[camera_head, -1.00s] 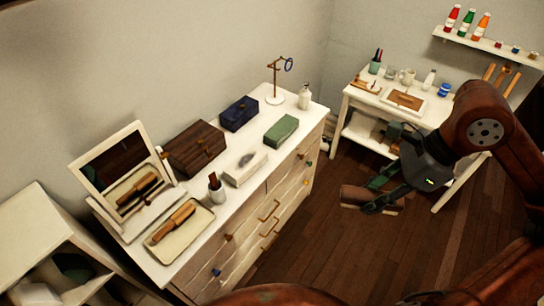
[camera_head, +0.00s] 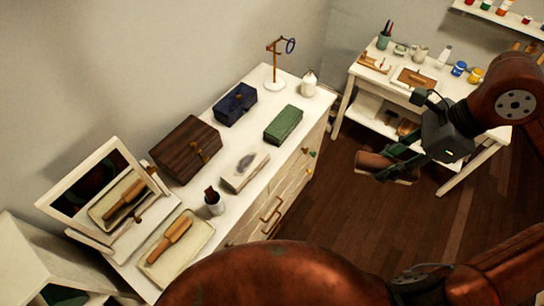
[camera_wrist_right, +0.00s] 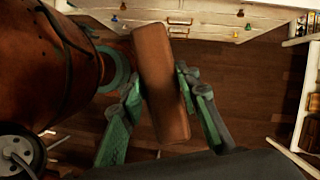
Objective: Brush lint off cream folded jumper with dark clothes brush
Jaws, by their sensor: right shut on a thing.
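My right gripper (camera_head: 392,168) is shut on a brown oblong block (camera_head: 374,161), held in the air over the floor right of the white dresser. The right wrist view shows the block (camera_wrist_right: 162,85) upright between the green fingers. It may be the clothes brush; no bristles show. No clearly recognisable cream folded jumper shows. A pale oblong thing (camera_head: 245,172) with a grey patch on top lies on the dresser, and I cannot tell if it is cloth or a box. My left gripper is not in view.
A white side table (camera_head: 352,75) stands behind my right gripper.

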